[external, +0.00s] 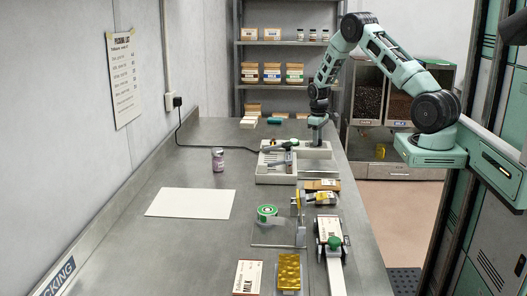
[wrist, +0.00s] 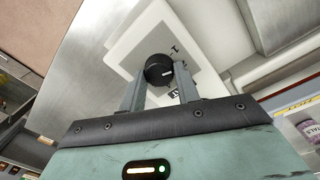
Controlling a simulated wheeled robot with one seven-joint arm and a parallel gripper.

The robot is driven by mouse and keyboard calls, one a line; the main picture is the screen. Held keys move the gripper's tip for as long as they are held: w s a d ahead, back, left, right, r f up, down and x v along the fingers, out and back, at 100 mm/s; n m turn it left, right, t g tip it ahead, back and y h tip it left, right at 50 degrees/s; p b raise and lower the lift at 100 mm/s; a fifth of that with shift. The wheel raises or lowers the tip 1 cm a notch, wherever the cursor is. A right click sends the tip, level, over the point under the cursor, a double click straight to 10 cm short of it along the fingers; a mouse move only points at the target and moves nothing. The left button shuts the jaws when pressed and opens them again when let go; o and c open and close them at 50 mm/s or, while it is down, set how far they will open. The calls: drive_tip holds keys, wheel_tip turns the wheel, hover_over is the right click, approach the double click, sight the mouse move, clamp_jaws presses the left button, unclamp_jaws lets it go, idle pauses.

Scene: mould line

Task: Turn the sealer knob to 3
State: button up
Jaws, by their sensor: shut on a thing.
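The sealer knob (wrist: 158,66) is round and black with a small pale mark. It sits on a grey dial panel of the pale sealer (wrist: 128,42) in the wrist view. A 1 shows on the panel beside the knob, and another numeral is partly covered by a finger. My gripper (wrist: 159,82) is shut on the knob, one finger on each side. In the external view my gripper (external: 317,141) reaches down onto the pale sealer (external: 322,154) at the bench's far right; the knob is hidden there.
A jar (external: 218,159) and a white sheet (external: 190,203) lie to the left on the steel bench (external: 150,255). Shelves (external: 290,44) with packets stand behind.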

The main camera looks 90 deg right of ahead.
drive_tip(key=m+b, duration=0.1)
drive_tip(key=m, duration=0.4)
drive_tip(key=shift+m, duration=0.3)
drive_tip(key=shift+m+y+b, duration=0.3)
drive_tip(key=shift+m+b, duration=0.3)
drive_tip(key=shift+m, duration=1.7)
drive_tip(key=shift+d, duration=0.1)
drive_tip(key=o, duration=1)
drive_tip(key=shift+c, duration=0.2)
drive_tip(key=shift+r, duration=0.15)
wheel_tip(320, 180, up, 17)
drive_tip(key=b, duration=0.3)
drive_tip(key=shift+w, duration=0.4)
